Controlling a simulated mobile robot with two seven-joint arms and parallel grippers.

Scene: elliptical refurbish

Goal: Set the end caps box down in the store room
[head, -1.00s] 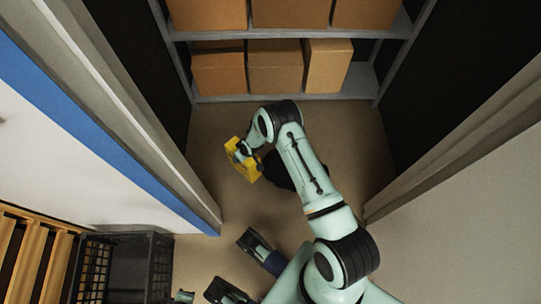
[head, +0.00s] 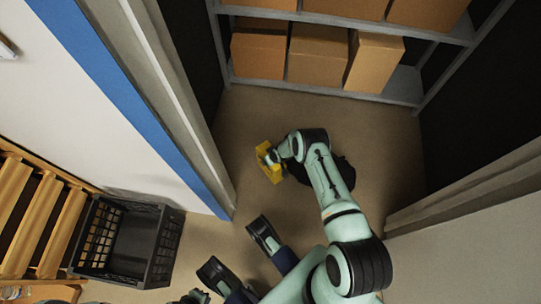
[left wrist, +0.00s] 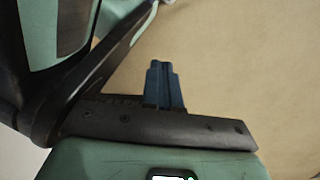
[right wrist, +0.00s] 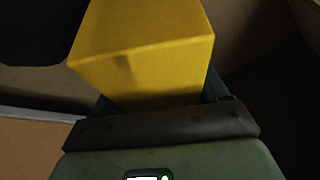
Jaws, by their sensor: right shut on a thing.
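The end caps box is a small yellow box (head: 275,173), in front of the shelving in the store room. My right gripper (head: 270,157) is shut on it, and the arm partly covers it. The yellow box (right wrist: 145,50) fills the upper middle of the right wrist view, above the finger. I cannot tell whether the box touches the floor. My left gripper (head: 240,256) is open and empty near the bottom of the head view, outside the doorway. Its dark finger with a blue pad (left wrist: 165,85) shows in the left wrist view over bare floor.
Grey shelving (head: 330,92) with several cardboard boxes (head: 317,55) stands at the back. A blue-edged wall (head: 140,110) bounds the doorway on the left, and a grey frame (head: 465,190) on the right. A black crate (head: 140,245) and wooden slats (head: 38,220) are at lower left.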

